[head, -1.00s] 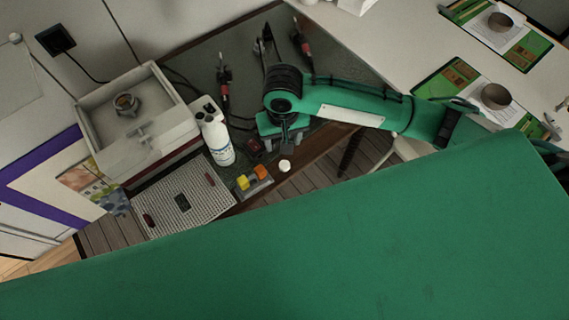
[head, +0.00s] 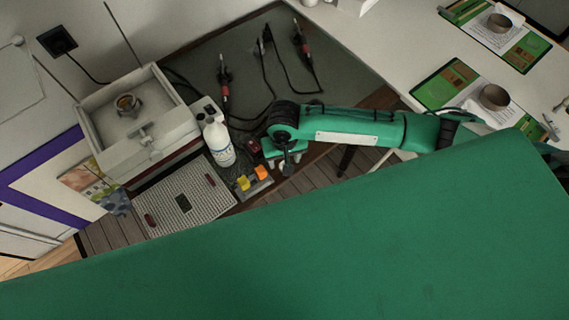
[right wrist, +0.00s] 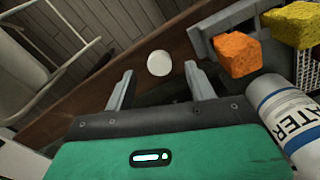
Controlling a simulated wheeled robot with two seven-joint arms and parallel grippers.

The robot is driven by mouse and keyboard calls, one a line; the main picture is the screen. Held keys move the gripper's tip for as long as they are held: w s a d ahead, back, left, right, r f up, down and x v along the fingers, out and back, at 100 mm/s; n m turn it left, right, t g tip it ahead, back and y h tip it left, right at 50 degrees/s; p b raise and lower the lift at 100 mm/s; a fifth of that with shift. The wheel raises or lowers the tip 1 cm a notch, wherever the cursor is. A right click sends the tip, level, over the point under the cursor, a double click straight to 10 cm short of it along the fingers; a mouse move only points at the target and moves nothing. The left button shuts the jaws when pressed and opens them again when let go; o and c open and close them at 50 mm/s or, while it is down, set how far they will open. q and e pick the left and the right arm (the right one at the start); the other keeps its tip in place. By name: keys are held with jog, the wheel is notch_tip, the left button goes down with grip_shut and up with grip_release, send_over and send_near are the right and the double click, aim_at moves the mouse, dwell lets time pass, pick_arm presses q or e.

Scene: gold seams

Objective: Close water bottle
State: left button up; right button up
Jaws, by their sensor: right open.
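The white water bottle (head: 219,145) stands upright by the sink in the head view. Its label with "WATER" shows at the right of the right wrist view (right wrist: 290,122); its mouth is too small to make out. A round white cap (right wrist: 158,63) lies near the brown counter edge, and in the right wrist view it appears between my fingertips, apart from both. In the head view my gripper mostly hides it. My right gripper (head: 287,168) is open and empty, just above the cap. My left gripper is not in view.
An orange sponge (right wrist: 237,54) and a yellow sponge (right wrist: 291,25) sit in a grey holder near the cap. A white sink (head: 100,125) and drying mat (head: 165,200) lie left of the bottle. Cables with red-handled tools (head: 303,45) lie on the dark counter behind.

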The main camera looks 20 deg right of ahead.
jog(key=shift+f, duration=1.35)
jog(key=shift+c, duration=0.5)
jog(key=c, duration=0.9)
